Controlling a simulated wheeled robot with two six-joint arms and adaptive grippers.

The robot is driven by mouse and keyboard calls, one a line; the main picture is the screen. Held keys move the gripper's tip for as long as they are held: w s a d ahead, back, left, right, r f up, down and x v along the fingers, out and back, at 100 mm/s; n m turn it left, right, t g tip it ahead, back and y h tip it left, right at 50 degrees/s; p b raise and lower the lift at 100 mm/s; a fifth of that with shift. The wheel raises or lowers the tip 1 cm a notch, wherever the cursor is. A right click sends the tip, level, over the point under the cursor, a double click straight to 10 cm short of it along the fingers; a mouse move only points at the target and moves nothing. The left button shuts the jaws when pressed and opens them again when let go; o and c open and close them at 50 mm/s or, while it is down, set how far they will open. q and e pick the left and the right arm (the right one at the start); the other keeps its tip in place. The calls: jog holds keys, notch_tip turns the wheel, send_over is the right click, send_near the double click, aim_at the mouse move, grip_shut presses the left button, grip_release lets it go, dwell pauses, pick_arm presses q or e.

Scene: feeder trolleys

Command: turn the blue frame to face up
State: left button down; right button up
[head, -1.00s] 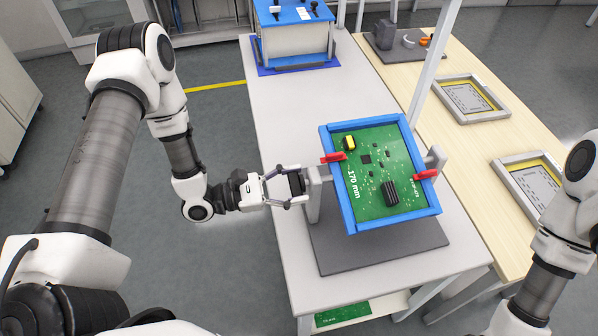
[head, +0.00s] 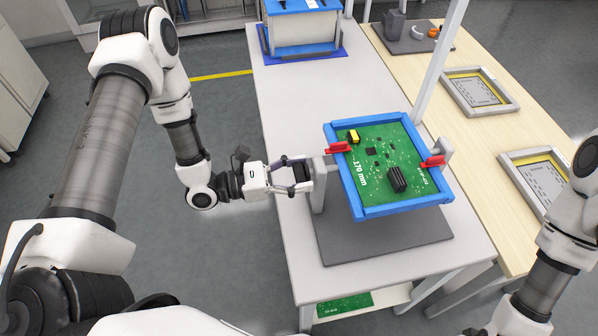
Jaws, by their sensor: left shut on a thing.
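The blue frame (head: 403,210) holds a green circuit board (head: 375,172) marked "170 mm", with a yellow part and black parts. Red clamps (head: 338,148) sit at its left and right sides. The frame hangs between two grey posts (head: 318,192) above a dark grey mat (head: 385,243). The board's component side shows to me; the frame looks slightly tilted, near edge lower. My left gripper (head: 303,176) is left of the frame, shut at the pivot end by the left post; the gripped part is mostly hidden by the fingers. My right gripper is outside the view.
A blue-topped box (head: 300,30) stands at the table's far end. The wooden table (head: 470,140) at right carries two yellow-edged trays (head: 480,92) and small items. Another green board (head: 343,305) lies on a lower shelf. The white table (head: 290,110) is clear between box and frame.

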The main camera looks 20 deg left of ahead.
pick_arm(q)
jog(key=shift+c, duration=1.2)
grip_release()
jog(key=v, duration=1.2)
